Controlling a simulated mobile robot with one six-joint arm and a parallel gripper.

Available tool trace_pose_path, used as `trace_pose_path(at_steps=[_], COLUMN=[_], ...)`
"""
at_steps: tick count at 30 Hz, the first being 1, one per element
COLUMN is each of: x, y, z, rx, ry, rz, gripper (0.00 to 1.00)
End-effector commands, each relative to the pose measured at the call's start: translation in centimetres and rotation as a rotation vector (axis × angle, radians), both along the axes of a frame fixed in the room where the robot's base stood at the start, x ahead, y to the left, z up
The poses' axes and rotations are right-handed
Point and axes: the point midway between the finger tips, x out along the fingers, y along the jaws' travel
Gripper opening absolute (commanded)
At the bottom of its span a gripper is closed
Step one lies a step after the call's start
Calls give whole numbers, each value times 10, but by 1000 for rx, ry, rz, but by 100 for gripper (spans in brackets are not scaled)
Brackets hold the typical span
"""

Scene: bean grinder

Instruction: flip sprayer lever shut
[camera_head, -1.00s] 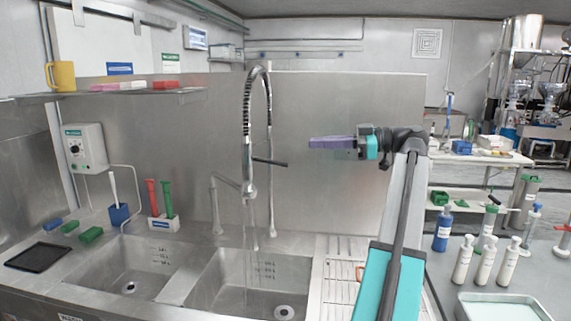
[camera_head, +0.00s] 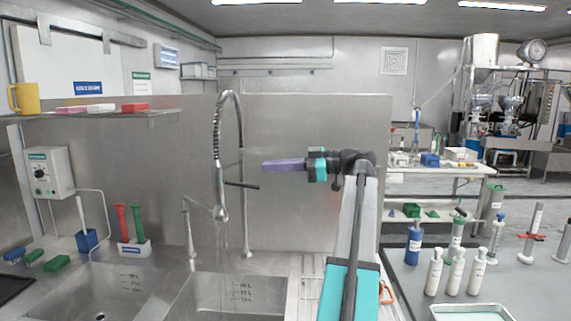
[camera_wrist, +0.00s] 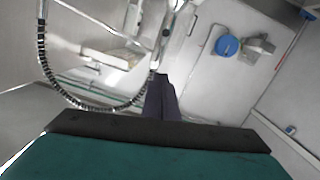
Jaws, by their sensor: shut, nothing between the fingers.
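The sprayer (camera_head: 220,165) hangs from a coiled hose over the double sink, with its nozzle pointing down. Its dark lever (camera_head: 242,185) sticks out to the right, tilted slightly down at its tip. Thin streams of water fall below the nozzle. My gripper (camera_head: 266,166) has purple fingers, shut and empty, pointing left. In the head view its tips are just right of and a little above the lever's end; I cannot tell the depth gap. In the wrist view the fingers (camera_wrist: 160,84) show with the coiled hose (camera_wrist: 60,88) at left; the lever is not clear there.
Two steel basins (camera_head: 235,290) lie below. A holder (camera_head: 133,246) with red and green tools stands at the back left. A shelf (camera_head: 110,117) hangs above. Several bottles (camera_head: 434,272) stand on the right counter. A steel backsplash (camera_head: 290,130) is behind my arm.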

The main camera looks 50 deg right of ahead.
Motion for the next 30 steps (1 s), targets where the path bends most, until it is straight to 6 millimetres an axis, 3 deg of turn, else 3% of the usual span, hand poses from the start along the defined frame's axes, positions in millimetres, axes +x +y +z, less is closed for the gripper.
trace_pose_path(at_steps=[9,21,30], x=[40,46,47], y=[24,18,17], z=[-3,-38,-43], rx=[2,3,0], ry=[1,1,-1], rz=[1,-2,-3], gripper=[0,0,0])
